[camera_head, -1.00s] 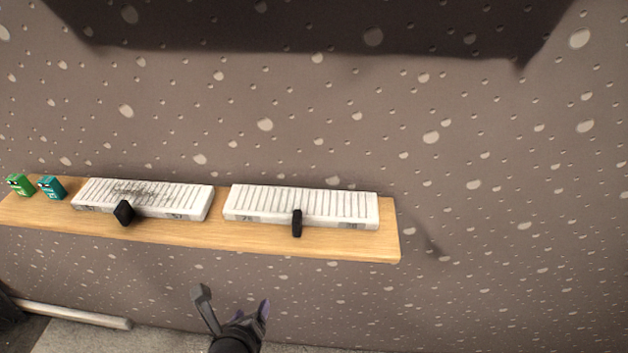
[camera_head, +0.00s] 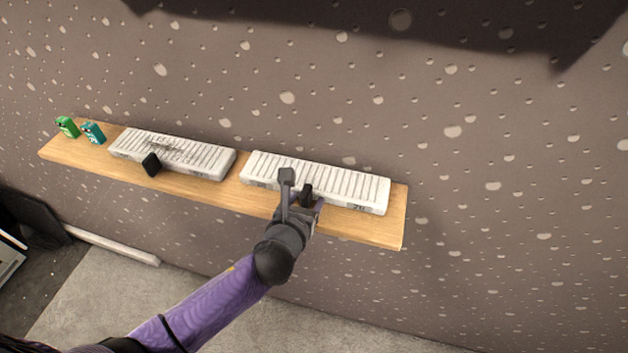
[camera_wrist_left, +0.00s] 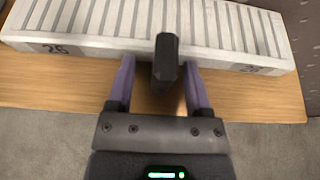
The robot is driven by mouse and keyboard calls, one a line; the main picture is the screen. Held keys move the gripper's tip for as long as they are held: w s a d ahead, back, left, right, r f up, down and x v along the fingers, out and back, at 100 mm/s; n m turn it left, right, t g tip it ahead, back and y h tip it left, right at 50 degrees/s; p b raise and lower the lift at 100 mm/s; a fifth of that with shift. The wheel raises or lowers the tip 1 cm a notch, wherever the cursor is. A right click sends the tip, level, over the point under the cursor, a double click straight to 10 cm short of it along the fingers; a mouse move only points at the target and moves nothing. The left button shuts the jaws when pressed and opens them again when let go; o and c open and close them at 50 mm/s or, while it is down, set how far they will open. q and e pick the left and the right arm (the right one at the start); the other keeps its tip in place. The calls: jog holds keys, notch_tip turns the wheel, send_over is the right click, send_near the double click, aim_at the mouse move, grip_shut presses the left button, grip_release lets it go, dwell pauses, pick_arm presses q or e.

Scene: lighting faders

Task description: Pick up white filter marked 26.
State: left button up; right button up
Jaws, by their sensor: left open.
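The white filter marked 26 (camera_head: 345,184) is a ribbed white block on the right part of the wooden shelf. In the left wrist view the filter (camera_wrist_left: 90,45) shows a number that looks like 26 at the left of its front face. A black handle (camera_wrist_left: 165,66) sticks out from the front of the filter. My left gripper (camera_head: 302,182) is open at the filter's front, with one finger on each side of the handle; the gap between its fingers also shows in the left wrist view (camera_wrist_left: 158,75). My right gripper is out of view.
A second ribbed white filter (camera_head: 180,155) with a black handle (camera_head: 152,164) lies to the left on the shelf (camera_head: 392,232). Green (camera_head: 67,127) and teal (camera_head: 93,132) small objects stand at the shelf's left end. The wall is right behind the shelf.

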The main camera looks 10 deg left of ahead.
pick_arm(q)
grip_shut()
jog(key=shift+r, duration=0.1)
dwell(0.3)
